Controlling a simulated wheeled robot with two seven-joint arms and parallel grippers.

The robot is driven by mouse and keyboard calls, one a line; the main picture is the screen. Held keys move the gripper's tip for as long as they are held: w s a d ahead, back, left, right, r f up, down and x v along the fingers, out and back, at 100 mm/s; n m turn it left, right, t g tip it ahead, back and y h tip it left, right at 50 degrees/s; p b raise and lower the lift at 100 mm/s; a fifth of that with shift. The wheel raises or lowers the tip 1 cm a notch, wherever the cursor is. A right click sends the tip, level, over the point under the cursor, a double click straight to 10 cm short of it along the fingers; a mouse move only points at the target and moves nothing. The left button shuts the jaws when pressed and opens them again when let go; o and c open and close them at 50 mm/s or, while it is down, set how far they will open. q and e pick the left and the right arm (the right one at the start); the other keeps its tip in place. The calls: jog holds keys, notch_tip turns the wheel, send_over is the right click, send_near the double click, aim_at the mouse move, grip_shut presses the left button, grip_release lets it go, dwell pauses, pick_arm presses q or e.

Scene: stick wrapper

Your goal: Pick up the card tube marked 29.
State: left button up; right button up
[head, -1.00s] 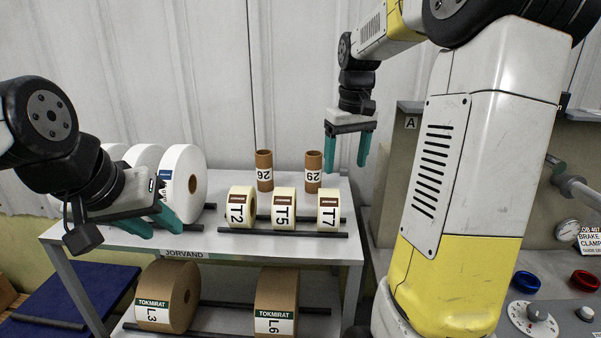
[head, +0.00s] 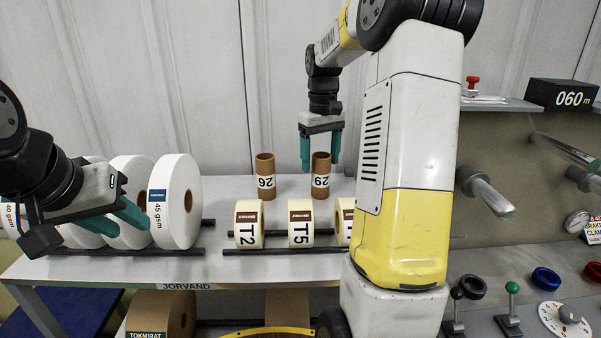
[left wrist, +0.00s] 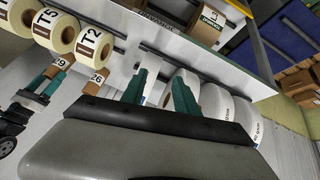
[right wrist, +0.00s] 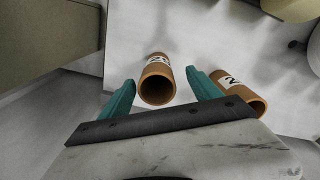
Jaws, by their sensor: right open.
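The brown card tube marked 29 (head: 321,178) stands upright at the back of the shelf top. It also shows in the left wrist view (left wrist: 46,83). My right gripper (head: 320,165) is open and points down at it, one finger on each side of its upper end. In the right wrist view a tube mouth (right wrist: 157,88) lies between the open fingers (right wrist: 158,90), with a gap on each side; its label is only partly readable. My left gripper (head: 130,218) is open and empty in front of the white rolls, as the left wrist view (left wrist: 160,92) shows.
A similar tube marked 26 (head: 265,178) stands close to the left. Cream rolls T2 (head: 249,223) and T5 (head: 301,222) sit in front on a rail, with a third partly hidden by my arm. Large white rolls (head: 175,202) stand at left. A control panel (head: 520,290) is at right.

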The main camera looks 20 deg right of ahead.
aim_at(321, 174)
jog(key=f, duration=0.5)
jog(key=shift+w+d+f, duration=0.2)
jog(key=shift+c, duration=0.2)
jog(key=c, duration=1.4)
